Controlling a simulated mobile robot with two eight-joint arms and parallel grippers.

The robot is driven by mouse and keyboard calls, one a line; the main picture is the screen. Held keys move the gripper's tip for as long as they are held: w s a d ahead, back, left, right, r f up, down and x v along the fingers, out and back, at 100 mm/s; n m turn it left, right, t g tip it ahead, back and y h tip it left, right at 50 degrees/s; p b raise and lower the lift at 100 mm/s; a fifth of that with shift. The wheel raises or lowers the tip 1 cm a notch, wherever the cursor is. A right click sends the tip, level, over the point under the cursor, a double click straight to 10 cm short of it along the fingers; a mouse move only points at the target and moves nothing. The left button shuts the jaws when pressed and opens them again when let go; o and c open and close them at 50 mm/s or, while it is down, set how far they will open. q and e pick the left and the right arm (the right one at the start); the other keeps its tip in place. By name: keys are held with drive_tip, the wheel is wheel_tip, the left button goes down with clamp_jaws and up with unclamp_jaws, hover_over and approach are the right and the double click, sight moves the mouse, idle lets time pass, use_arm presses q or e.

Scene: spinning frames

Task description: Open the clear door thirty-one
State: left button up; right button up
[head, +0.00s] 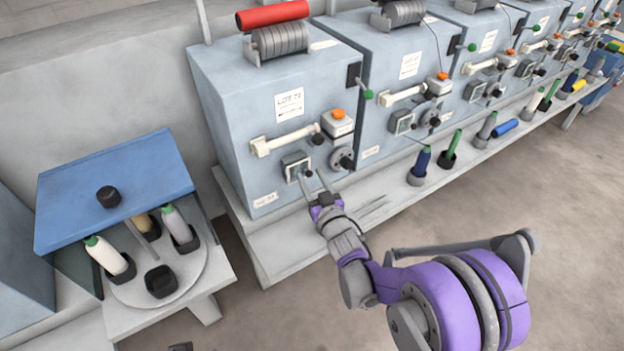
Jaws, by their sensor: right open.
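The nearest grey-blue machine (240,110) has a small dark-framed square window (296,164) low on its front. This looks like a clear door, but I cannot read a number thirty-one on it. A small dark knob (308,174) sits at its lower right. My right gripper (313,180) is open, with its two thin fingers pointing up at the machine front beside this knob. Nothing shows between the fingers, and I cannot tell whether they touch the knob. My left gripper is not clearly in view.
A white handle bar (286,141), an orange-topped box (338,122) and a round dial (343,158) crowd the machine front. A shelf (290,240) runs below. A blue-lidded stand (115,180) with several bobbins is at left. More machines extend right; the floor is clear.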

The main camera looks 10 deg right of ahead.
clamp_jaws()
idle(1.4)
